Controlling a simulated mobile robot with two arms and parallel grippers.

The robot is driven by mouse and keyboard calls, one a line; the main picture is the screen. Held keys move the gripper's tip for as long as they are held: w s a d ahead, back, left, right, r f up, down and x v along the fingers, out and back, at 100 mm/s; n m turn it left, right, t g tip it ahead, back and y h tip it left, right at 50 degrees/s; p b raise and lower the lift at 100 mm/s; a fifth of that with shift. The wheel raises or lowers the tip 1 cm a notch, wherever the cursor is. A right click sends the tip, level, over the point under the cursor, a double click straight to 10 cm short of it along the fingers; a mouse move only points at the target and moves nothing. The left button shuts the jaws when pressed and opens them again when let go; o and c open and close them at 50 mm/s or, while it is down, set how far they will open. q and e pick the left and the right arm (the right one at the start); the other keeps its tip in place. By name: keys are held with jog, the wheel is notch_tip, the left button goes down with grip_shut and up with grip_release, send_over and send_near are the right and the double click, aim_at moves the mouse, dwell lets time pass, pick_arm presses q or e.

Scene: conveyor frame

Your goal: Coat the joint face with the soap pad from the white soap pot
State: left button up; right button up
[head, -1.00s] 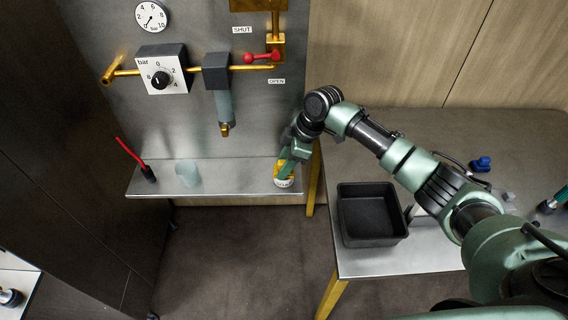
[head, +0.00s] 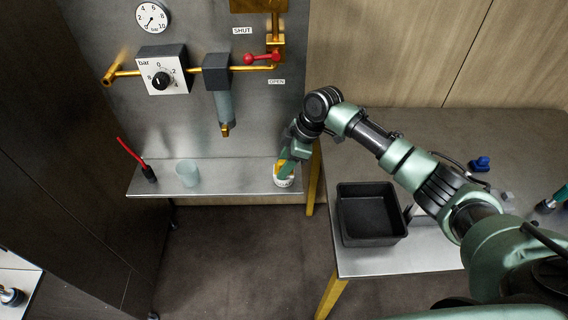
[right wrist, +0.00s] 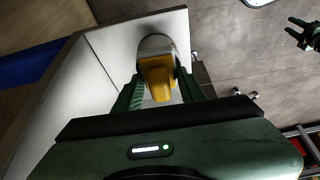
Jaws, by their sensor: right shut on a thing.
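My right gripper (head: 285,163) is at the right end of the wall shelf, shut on the yellow soap pad (right wrist: 157,82). The pad also shows in the head view (head: 281,168), low over the white soap pot (head: 285,182). In the right wrist view the pot (right wrist: 157,43) stands just beyond the pad. I cannot tell whether the pad touches the inside of the pot. Brass pipework with a joint block (head: 217,70) is on the panel above; I cannot tell which surface is the joint face. My left gripper (right wrist: 296,32) shows small in the right wrist view, fingers apart.
The metal shelf (head: 230,182) also holds a translucent cup (head: 188,173) and a black holder with a red straw (head: 149,173). A red valve handle (head: 262,57) sticks out above. A black tray (head: 372,240) is on the table at right. The shelf between cup and pot is clear.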

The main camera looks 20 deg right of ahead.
aim_at(284, 161)
jog(key=shift+s, duration=0.1)
notch_tip(284, 161, up, 7)
jog(key=p, duration=0.7)
jog(key=shift+f, duration=0.1)
dwell(0.4)
jog(key=shift+s+a+r+m+b, duration=0.1)
jog(key=shift+s+r+m+b, duration=0.15)
jog(key=shift+m+b, duration=0.2)
jog(key=s+d+r+m+t+h+b, duration=0.1)
jog(key=s+r+m+h+b, duration=0.1)
jog(key=s+m, duration=0.4)
jog(key=s+d+r+m+t+h+b, duration=0.1)
jog(key=s+r+m+t+h+b, duration=0.1)
jog(key=s+r+m+b, duration=0.3)
jog(key=shift+s+r+m+b, duration=0.15)
jog(key=shift+s+m+b, duration=0.4)
jog(key=shift+s+m, duration=0.55)
